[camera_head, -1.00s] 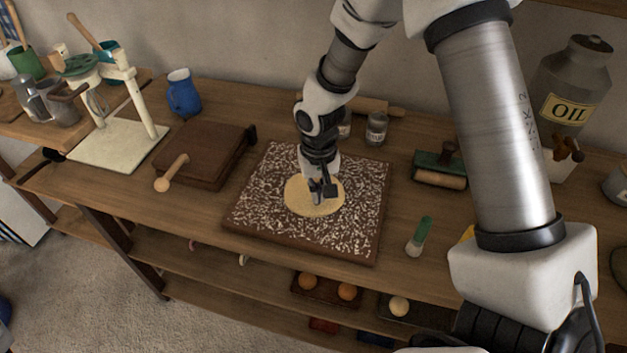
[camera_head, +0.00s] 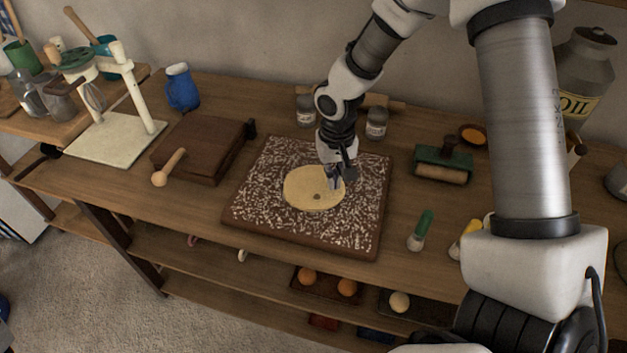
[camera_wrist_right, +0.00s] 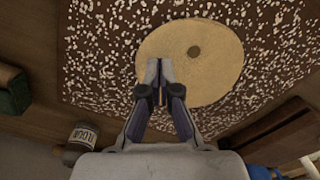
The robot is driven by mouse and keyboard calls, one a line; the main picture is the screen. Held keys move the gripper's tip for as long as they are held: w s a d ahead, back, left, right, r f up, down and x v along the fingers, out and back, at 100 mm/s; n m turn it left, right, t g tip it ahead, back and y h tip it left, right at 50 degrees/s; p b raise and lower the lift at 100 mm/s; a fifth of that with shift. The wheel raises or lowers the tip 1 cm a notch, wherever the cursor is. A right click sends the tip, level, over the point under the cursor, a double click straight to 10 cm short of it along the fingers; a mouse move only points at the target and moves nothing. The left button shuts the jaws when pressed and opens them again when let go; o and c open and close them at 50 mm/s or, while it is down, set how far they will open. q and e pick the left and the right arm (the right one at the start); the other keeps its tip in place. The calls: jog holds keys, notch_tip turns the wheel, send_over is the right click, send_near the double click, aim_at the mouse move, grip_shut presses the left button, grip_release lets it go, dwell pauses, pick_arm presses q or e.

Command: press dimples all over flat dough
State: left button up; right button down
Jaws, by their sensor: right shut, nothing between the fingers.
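The flat dough (camera_head: 305,190) is a round pale yellow disc on the floured brown board (camera_head: 270,232). In the right wrist view the gripper's fingertips (camera_wrist_right: 159,75) overlap the edge of the dough. I cannot tell whether they touch it. My left gripper is not in view.
A wooden press (camera_head: 200,148) with a handle stands left of the board. A green roller tool (camera_head: 443,166) and a green-handled brush (camera_head: 420,230) lie to the right. Two jars (camera_head: 376,123) stand behind the board. An oil can (camera_head: 583,75) is at the far right.

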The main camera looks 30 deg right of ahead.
jog(key=shift+f, duration=0.1)
jog(key=shift+f+b, duration=0.75)
jog(key=shift+f, duration=0.15)
jog(key=shift+f, duration=0.1)
dwell(0.6)
notch_tip(320, 180, up, 2)
jog(key=shift+r+p, duration=0.1)
jog(key=shift+p, duration=0.9)
jog(key=shift+w, duration=0.1)
